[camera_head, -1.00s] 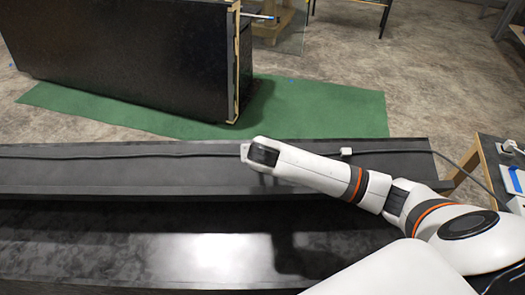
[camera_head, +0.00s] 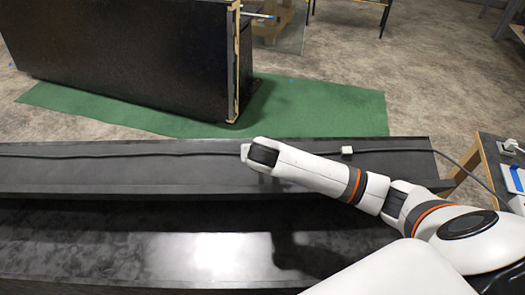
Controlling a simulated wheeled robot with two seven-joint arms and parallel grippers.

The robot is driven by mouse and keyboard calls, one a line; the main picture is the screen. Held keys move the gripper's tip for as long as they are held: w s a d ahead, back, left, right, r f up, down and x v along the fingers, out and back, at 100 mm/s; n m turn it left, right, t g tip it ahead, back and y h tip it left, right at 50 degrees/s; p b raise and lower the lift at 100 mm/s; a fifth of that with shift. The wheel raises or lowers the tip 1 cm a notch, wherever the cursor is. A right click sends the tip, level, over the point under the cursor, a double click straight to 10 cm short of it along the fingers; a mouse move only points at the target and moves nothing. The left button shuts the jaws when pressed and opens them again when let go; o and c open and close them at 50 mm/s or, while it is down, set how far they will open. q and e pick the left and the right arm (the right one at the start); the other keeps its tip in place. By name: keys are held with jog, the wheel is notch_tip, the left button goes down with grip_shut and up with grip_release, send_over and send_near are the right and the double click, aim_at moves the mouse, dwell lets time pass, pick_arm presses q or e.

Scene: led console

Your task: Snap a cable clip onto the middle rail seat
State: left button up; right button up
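A dark cable (camera_head: 110,156) runs along the back of the black console rail (camera_head: 60,178). A small white clip-like block (camera_head: 346,150) sits on the cable toward the right. My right arm reaches in from the right, and its end (camera_head: 262,155) is over the middle of the rail. A small pale piece (camera_head: 244,152) shows at the left of that end; I cannot tell whether it is a clip, a seat or part of my gripper. My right gripper's fingers are hidden behind the wrist. My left gripper is not in view.
A large black cabinet (camera_head: 120,55) stands on a green mat (camera_head: 320,108) beyond the console. A side table (camera_head: 500,160) with a blue and white item (camera_head: 515,178) is at the right. The left part of the rail is clear apart from the cable.

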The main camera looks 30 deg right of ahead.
jog(key=shift+w+f, duration=0.1)
jog(key=shift+f, duration=0.4)
dwell(0.3)
dwell(0.4)
jog(key=o, duration=1)
jog(key=v, duration=1.2)
jog(key=shift+d, duration=0.1)
